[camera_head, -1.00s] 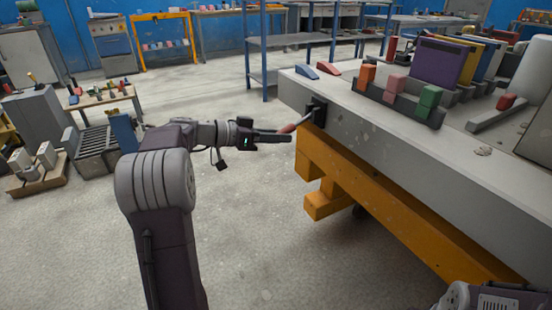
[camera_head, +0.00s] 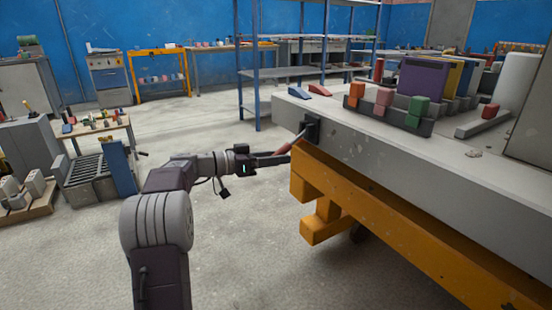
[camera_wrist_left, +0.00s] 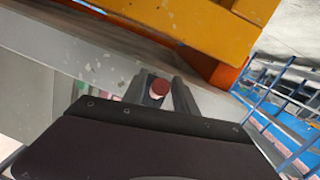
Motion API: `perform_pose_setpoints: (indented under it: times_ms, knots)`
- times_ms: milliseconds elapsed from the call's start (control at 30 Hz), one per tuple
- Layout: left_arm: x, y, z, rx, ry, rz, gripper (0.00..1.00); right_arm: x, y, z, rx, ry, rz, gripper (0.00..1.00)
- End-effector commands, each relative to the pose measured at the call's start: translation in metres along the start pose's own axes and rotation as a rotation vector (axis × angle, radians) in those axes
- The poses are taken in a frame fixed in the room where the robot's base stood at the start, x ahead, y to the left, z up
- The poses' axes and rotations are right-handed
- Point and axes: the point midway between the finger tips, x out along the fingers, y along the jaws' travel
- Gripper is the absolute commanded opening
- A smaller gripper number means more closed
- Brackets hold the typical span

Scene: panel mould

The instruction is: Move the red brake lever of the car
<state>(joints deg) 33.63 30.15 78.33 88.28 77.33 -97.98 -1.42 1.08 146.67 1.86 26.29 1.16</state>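The red brake lever (camera_head: 283,151) sticks out from a black bracket at the near left end of the car, with a grey shaft and a dull red handle. My left gripper (camera_head: 274,158) reaches it from the left, with its fingers at the handle. My right gripper is not in view.
The car's grey bed (camera_head: 420,170) rests on an orange frame (camera_head: 370,210). Wedges and coloured blocks in a dark holder (camera_head: 385,118) stand on it. A blue shelf rack (camera_head: 300,75) is behind. The floor in front of the car is clear.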

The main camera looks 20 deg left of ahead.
Motion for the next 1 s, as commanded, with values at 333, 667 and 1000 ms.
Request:
perform_pose_setpoints:
  times_ms: [333,667,1000]
  knots:
    - [-0.003,0.000,-0.002,0.000,0.001,-0.002,0.43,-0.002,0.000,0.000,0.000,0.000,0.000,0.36]
    - [-0.069,0.000,-0.005,-0.003,0.001,-0.005,0.43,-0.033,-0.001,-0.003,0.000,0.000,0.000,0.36]
    - [-0.091,0.000,0.000,0.000,0.000,0.000,0.43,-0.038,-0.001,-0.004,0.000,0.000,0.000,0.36]
